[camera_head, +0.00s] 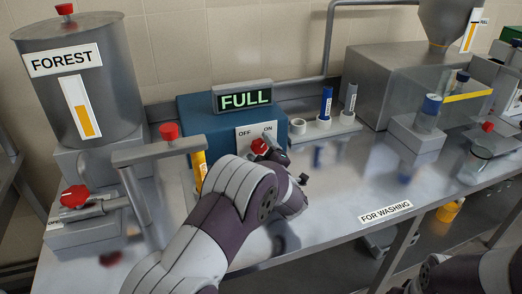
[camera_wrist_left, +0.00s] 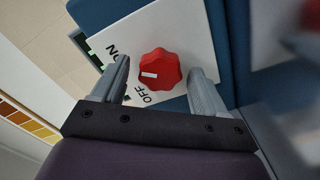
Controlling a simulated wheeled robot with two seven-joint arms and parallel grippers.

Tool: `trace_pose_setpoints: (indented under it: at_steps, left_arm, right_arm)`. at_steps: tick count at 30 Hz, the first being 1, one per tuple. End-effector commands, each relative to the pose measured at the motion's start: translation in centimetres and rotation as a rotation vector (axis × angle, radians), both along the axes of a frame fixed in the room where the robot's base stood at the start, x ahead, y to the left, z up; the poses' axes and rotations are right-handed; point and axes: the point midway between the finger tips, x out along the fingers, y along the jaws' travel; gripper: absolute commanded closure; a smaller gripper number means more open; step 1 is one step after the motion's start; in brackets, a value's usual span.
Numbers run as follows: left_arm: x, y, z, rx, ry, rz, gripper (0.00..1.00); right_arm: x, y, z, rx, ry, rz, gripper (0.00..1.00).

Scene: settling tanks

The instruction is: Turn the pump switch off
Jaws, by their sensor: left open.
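The pump switch is a red knob (camera_head: 259,146) on a white plate marked OFF and ON, on the front of a blue box (camera_head: 200,117) with a lit FULL display (camera_head: 243,99). In the left wrist view the knob (camera_wrist_left: 162,70) sits between the two fingers of my left gripper (camera_wrist_left: 160,68), with a gap on each side. Its white mark points left in that view, roughly between the ON and OFF words. In the head view my left gripper (camera_head: 281,158) is open at the plate, and my forearm hides part of the box. Only part of my right arm shows, at the bottom right.
A FOREST tank (camera_head: 110,97) stands at the left, with red-handled valves (camera_head: 75,197) below it. Tubes stand in a rack (camera_head: 330,126) right of the box.

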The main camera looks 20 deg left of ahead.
Motion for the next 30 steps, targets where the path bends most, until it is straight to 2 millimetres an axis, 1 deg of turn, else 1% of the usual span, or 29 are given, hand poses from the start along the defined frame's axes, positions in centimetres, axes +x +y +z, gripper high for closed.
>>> trace_pose_setpoints:
  at_steps: [4, 5, 6, 8, 9, 10, 16, 20, 26, 30]
  left_arm:
    - [0.0, 0.0, 0.0, 0.0, 0.0, 0.0, 0.27]
    - [0.0, 0.0, 0.0, 0.0, 0.0, 0.0, 0.33]
    - [0.0, 0.0, 0.0, 0.0, 0.0, 0.0, 0.46]
    - [0.0, 0.0, 0.0, 0.0, 0.0, 0.0, 0.66]
    - [0.0, 0.0, 0.0, 0.0, 0.0, 0.0, 0.79]
    - [0.0, 0.0, 0.0, 0.0, 0.0, 0.0, 0.83]
    - [0.0, 0.0, -0.1, -0.007, -0.004, 0.0, 0.83]
    - [0.0, 0.0, -0.3, -0.031, -0.021, 0.0, 0.83]
    - [-0.1, 0.0, -0.7, -0.128, -0.086, 0.0, 0.83]
    - [-0.1, 0.0, -0.9, -0.226, -0.154, -0.001, 0.83]
  right_arm:
    - [0.0, 0.0, 0.0, 0.0, 0.0, 0.0, 1.0]
    - [0.0, 0.0, 0.0, 0.0, 0.0, 0.0, 1.0]
    - [0.0, 0.0, 0.0, 0.0, 0.0, 0.0, 1.0]
    - [0.0, 0.0, 0.0, 0.0, 0.0, 0.0, 1.0]
    - [0.0, 0.0, 0.0, 0.0, 0.0, 0.0, 1.0]
    - [0.0, 0.0, 0.0, 0.0, 0.0, 0.0, 1.0]
    - [0.0, 0.0, -0.2, 0.0, 0.0, 0.0, 1.0]
    - [0.0, 0.0, -1.0, 0.0, 0.0, 0.0, 1.0]
    - [0.0, 0.0, -3.3, 0.0, 0.0, 0.0, 1.0]
    - [0.0, 0.0, -5.5, 0.0, 0.0, 0.0, 1.0]
